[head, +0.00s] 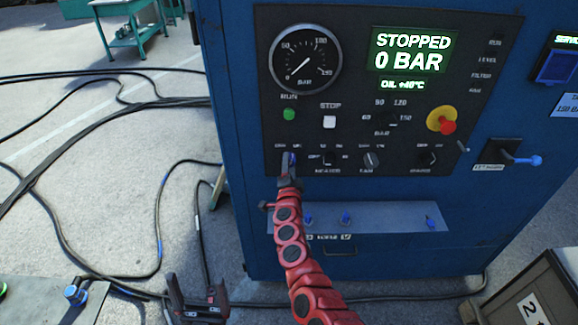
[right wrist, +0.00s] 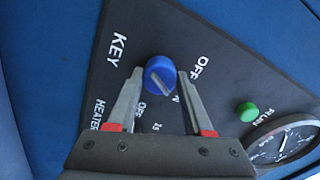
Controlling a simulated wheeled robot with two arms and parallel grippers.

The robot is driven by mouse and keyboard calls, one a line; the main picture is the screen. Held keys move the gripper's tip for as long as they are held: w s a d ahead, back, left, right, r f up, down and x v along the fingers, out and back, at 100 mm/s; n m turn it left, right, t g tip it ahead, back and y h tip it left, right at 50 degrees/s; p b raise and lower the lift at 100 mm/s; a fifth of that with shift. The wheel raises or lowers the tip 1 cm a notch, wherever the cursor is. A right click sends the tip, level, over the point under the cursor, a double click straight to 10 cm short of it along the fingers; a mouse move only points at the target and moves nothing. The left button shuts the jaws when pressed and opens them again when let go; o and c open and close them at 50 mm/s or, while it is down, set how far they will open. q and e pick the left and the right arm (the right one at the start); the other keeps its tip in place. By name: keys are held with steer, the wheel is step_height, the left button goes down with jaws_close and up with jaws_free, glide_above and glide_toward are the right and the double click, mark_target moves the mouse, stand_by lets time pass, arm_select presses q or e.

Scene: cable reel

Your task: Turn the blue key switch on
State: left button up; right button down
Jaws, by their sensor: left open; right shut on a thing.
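The blue key switch (right wrist: 160,76) is a round blue knob with a pale line across its face, on the dark control panel under the word KEY. In the right wrist view the line slants from upper left to lower right; I cannot tell which setting it marks. My right gripper (right wrist: 161,84) is shut on the knob, one fingertip at each side. In the head view my right gripper (head: 288,163) reaches the panel's lower left and mostly hides the knob. My left gripper (head: 198,303) is open and empty, low in front of the cabinet.
The panel's display (head: 413,50) reads STOPPED, 0 BAR. A green button (head: 289,114), white stop button (head: 329,122), other selector knobs (head: 371,160) and a red emergency button (head: 447,126) are nearby. A ledge (head: 390,218) juts out below. Black cables (head: 100,135) cross the floor.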

steer(key=shift+c, duration=1.5)
jaws_free()
steer(key=s+b, duration=0.2)
steer(key=s, duration=1.5)
steer(key=shift+s+b, duration=0.25)
steer(key=shift+b, duration=0.15)
